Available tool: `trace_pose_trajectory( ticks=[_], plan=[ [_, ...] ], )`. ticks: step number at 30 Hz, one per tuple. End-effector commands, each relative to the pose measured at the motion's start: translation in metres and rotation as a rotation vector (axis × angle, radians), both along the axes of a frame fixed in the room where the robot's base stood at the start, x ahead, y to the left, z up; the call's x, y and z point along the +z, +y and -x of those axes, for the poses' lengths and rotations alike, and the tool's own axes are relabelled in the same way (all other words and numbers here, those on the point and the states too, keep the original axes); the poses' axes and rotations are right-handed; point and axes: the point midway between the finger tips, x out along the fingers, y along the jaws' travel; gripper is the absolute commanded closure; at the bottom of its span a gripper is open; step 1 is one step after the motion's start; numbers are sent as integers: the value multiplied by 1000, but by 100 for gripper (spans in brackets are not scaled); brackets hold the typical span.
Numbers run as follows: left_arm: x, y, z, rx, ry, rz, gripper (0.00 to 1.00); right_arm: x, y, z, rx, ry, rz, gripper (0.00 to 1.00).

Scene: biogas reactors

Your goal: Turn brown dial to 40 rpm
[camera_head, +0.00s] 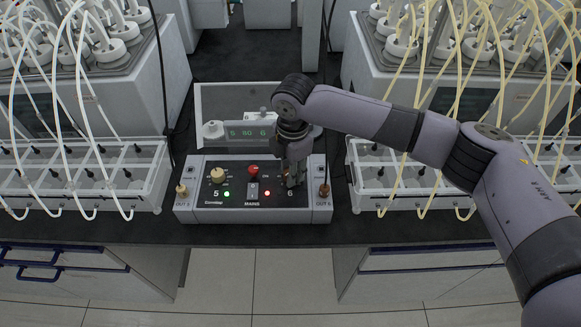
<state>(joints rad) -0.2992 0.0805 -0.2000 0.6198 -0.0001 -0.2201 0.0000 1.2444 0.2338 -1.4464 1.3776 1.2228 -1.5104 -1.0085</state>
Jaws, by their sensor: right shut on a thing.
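The control box (255,212) stands on the black bench top, with knobs, lights and a rocker switch on its sloped face. My right gripper (291,182) reaches down from above onto the right side of this face, above the number 6. It is shut on the brown dial there, which its fingers mostly hide; the pointer and most scale marks cannot be read. A beige dial (217,175) with a printed scale sits on the left, above the number 5. My left gripper is not in view.
A display unit (249,131) with green digits stands behind the box. A red knob (253,169) and the mains switch (253,191) are left of my gripper.

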Motion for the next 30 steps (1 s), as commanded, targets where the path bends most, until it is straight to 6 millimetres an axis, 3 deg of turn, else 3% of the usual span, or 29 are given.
trace_pose_trajectory(
  ticks=[8, 21, 30],
  plan=[
    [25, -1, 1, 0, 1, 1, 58, 4, 0, 1, -146, 5, 0, 100],
    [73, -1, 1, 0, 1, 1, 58, 5, 2, 2, -547, 5, -1, 100],
    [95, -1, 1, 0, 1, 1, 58, 4, 2, 1, -771, 3, 0, 100]
  ],
)
